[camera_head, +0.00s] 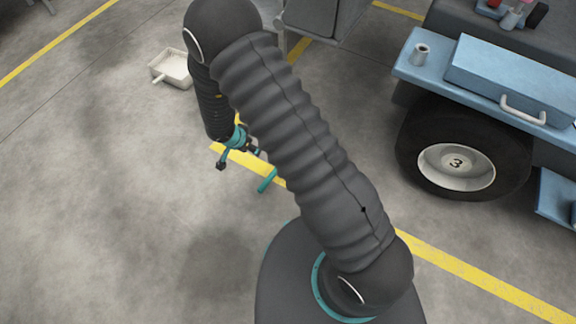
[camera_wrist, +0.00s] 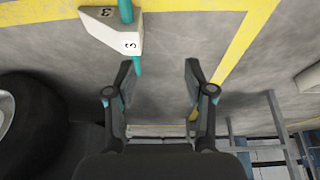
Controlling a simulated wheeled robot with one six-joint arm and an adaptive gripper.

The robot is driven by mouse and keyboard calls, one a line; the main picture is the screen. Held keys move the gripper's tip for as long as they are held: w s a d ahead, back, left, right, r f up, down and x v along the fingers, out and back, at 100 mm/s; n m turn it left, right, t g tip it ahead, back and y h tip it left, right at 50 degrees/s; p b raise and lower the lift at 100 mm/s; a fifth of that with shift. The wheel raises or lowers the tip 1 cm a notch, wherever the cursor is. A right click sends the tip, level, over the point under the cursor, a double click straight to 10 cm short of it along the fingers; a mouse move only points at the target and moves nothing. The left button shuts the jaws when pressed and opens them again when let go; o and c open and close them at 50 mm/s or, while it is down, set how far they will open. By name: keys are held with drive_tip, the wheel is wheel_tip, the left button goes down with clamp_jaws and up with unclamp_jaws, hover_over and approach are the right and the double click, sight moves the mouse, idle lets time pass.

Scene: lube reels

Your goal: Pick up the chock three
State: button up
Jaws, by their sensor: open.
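The chock three (camera_wrist: 112,35) is a pale wedge marked 3 with a teal bar through it, near the top of the wrist view. In the head view only a teal bar (camera_head: 267,180) shows beside my arm; the wedge is hidden there. My gripper (camera_wrist: 158,70) is open, with nothing between its fingers. The chock lies ahead of the fingers and left of their middle, apart from them. In the head view my gripper (camera_head: 239,156) hangs left of the teal bar.
A white tray (camera_head: 175,68) lies on the floor at the upper left. Yellow lines (camera_head: 480,275) mark the floor. The left floor is clear.

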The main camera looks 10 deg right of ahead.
drive_tip(key=g+h, duration=0.1)
drive_tip(key=h, duration=0.1)
approach(270, 175)
drive_tip(key=b+x, duration=0.1)
drive_tip(key=x, duration=0.1)
drive_tip(key=b+x, duration=0.1)
drive_tip(key=x, duration=0.2)
drive_tip(key=shift+d+r, duration=0.15)
drive_tip(key=shift+d, duration=0.15)
drive_tip(key=shift+a+b+x, duration=0.15)
drive_tip(key=shift+b+x, duration=0.25)
drive_tip(key=shift+x, duration=1.2)
drive_tip(key=shift+a+b+x, duration=0.15)
drive_tip(key=shift+b+x, duration=0.25)
drive_tip(key=shift+x, duration=1.2)
drive_tip(key=shift+s, duration=0.1)
drive_tip(key=shift+f, duration=0.4)
clamp_jaws()
